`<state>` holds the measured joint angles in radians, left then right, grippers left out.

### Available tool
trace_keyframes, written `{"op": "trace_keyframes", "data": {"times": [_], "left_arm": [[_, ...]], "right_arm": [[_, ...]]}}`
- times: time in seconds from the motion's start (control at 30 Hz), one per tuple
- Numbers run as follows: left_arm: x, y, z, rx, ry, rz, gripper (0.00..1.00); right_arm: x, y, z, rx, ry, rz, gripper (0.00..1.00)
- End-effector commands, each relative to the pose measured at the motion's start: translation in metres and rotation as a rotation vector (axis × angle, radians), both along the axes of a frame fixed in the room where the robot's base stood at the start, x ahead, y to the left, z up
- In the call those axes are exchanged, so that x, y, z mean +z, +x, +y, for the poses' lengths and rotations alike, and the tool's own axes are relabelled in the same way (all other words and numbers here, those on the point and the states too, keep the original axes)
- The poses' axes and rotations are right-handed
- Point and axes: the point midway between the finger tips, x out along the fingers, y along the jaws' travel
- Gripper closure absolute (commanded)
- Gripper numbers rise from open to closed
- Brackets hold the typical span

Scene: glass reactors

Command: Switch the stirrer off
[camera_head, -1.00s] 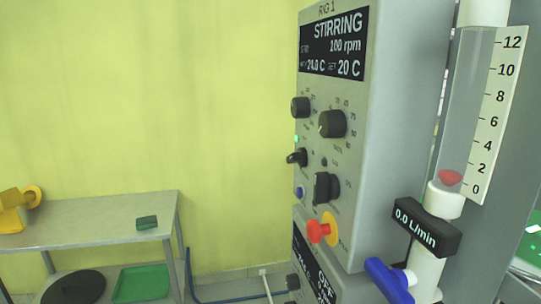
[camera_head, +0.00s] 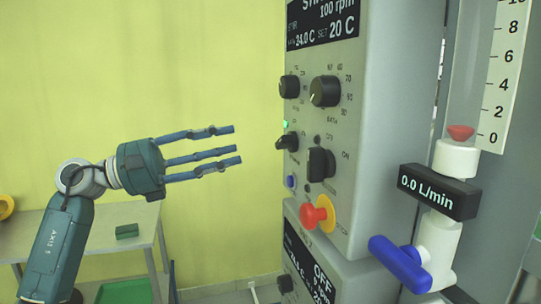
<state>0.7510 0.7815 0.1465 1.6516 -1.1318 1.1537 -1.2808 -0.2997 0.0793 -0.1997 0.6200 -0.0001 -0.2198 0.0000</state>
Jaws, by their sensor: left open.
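The grey control box (camera_head: 390,150) of the rig stands right of centre. Its display (camera_head: 322,20), cut off at the top, reads 100 rpm, 24.0 C and set 20 C. Below it are two round black knobs, a smaller one (camera_head: 289,87) and a larger one (camera_head: 325,91). Under these are a small black switch (camera_head: 287,142) with a green light (camera_head: 285,125) above it, and a larger black switch (camera_head: 320,164). My left gripper (camera_head: 226,152) is open and empty, fingers pointing right, to the left of the panel and apart from it. My right gripper is out of view.
A red emergency button (camera_head: 313,215) on a yellow plate sits low on the panel. A flow meter (camera_head: 438,190) reading 0.0 L/min and a blue valve handle (camera_head: 400,263) stand at right. A second panel (camera_head: 308,260) below reads OFF. A metal table (camera_head: 90,218) is at left.

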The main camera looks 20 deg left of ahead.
Motion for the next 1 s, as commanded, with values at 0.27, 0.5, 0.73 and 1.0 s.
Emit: {"op": "trace_keyframes", "data": {"times": [0.27, 0.5, 0.73, 1.0], "left_arm": [[0.018, -0.037, -0.008, 0.07, 0.36, -0.259, 0.59], [0.022, -0.015, -0.042, 0.066, 0.352, -0.255, 0.59], [0.021, 0.008, -0.075, 0.066, 0.35, -0.254, 0.59], [0.018, 0.02, -0.091, 0.068, 0.351, -0.254, 0.59]], "right_arm": [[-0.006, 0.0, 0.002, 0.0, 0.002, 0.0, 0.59], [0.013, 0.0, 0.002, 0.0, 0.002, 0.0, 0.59], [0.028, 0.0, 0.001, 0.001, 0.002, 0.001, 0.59], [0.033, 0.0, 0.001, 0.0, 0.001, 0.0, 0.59]]}}
